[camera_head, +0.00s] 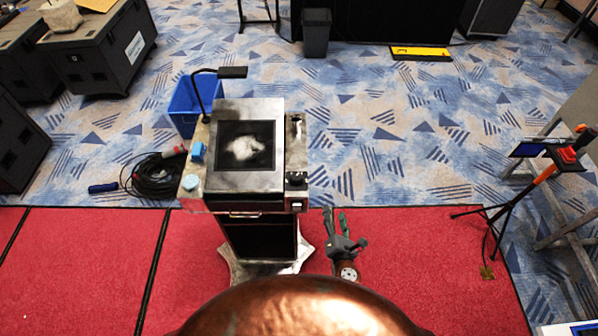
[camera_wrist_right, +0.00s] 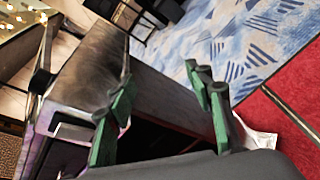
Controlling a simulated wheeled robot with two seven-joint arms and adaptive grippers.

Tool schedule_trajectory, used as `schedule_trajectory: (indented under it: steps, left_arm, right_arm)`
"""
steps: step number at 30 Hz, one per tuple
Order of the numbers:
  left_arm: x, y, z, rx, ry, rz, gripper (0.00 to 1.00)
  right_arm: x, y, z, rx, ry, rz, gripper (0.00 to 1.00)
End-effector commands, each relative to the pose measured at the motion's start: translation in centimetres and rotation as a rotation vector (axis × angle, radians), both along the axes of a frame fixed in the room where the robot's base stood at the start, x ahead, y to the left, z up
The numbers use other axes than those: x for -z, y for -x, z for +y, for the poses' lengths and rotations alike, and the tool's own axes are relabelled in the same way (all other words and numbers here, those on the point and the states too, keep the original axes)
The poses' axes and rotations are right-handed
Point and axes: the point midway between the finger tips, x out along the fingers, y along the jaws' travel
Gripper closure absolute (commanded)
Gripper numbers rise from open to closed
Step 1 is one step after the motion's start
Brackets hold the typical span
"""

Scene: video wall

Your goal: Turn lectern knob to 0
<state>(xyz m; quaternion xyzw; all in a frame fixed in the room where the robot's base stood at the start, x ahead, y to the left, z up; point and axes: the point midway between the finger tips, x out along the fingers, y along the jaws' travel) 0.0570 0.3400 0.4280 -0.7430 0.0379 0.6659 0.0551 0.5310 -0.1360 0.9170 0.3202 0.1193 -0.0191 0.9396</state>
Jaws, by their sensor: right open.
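The lectern (camera_head: 238,181) stands in front of me with a dark screen (camera_head: 245,146) in its sloped top. A dark round knob (camera_head: 297,178) sits on its right edge, near the front corner. A light-blue round part (camera_head: 190,182) sits at its front left corner. I cannot read any marking at the knob. My right gripper (camera_head: 335,211) is open and empty, to the right of the lectern and apart from it, fingers pointing away from me. In the right wrist view, the open green fingers (camera_wrist_right: 160,88) show before the lectern's side (camera_wrist_right: 95,70). My left gripper is not in view.
A gooseneck lamp (camera_head: 232,72) rises from the lectern's left side. A blue bin (camera_head: 184,112) and coiled black cable (camera_head: 155,177) lie left of it. A tripod (camera_head: 508,213) stands at the right. The red carpet (camera_head: 420,245) right of my gripper is mostly clear.

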Motion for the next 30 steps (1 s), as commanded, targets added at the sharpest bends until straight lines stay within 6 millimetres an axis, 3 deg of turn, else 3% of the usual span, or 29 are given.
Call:
schedule_trajectory:
  steps: [1,3,5,9,12,24,30]
  left_arm:
    - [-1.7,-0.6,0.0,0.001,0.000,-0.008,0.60]
    - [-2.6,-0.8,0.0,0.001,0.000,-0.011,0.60]
    - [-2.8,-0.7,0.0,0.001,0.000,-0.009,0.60]
    - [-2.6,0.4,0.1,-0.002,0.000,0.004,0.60]
    - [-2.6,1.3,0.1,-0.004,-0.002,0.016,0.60]
    - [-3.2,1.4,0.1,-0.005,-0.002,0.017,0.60]
    - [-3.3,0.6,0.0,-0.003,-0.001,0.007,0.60]
  right_arm:
    - [-5.9,-0.3,1.2,-0.030,0.093,-0.087,0.52]
    - [-11.4,-0.3,3.1,-0.071,0.233,-0.189,0.52]
    - [-13.4,-0.2,5.5,-0.130,0.361,-0.249,0.52]
    - [-13.4,0.3,9.9,-0.249,0.557,-0.310,0.52]
    - [-13.4,0.2,11.3,-0.286,0.614,-0.328,0.52]
    - [-13.3,-5.2,13.0,-0.291,0.622,-0.330,0.52]
    - [-13.2,-6.8,13.3,-0.290,0.620,-0.327,0.52]
